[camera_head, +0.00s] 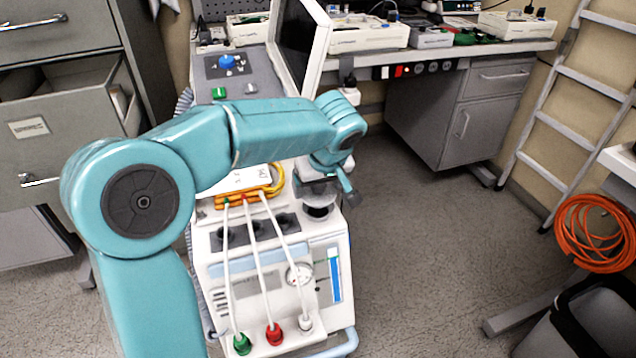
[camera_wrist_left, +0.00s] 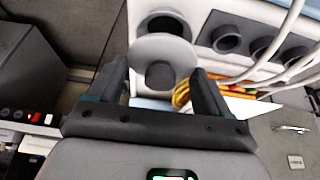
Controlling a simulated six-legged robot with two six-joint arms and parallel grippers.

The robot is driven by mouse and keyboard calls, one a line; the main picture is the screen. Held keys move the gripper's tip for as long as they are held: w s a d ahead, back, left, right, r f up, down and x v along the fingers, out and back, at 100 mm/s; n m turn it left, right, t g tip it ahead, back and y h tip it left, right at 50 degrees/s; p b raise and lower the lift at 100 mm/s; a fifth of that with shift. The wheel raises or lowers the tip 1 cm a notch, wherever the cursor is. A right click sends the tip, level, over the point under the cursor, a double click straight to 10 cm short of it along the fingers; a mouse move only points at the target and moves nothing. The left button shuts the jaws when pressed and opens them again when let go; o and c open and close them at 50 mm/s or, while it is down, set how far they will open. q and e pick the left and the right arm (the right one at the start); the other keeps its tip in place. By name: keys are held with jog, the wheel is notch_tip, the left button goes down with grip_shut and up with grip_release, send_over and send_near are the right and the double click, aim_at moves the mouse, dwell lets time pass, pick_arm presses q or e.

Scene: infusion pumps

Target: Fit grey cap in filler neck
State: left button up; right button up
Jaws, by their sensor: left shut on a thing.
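In the head view my left gripper (camera_head: 338,186) is at the right side of the pump machine, with the cap (camera_head: 316,188) just above the dark filler neck (camera_head: 319,211). The cap looks apart from the neck. My right gripper is not in view.
The machine front (camera_head: 270,290) carries white hoses with green, red and white ends, and dark round sockets (camera_head: 262,228) beside the neck. A screen (camera_head: 302,45) stands behind. A filing cabinet (camera_head: 60,110) is on the left.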

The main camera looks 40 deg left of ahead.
pick_arm(q)
jog(key=shift+f, duration=0.2)
jog(key=shift+f+b, duration=0.3)
jog(key=shift+b, duration=0.2)
jog(key=shift+f+b, duration=1.1)
jog(key=shift+f, duration=0.05)
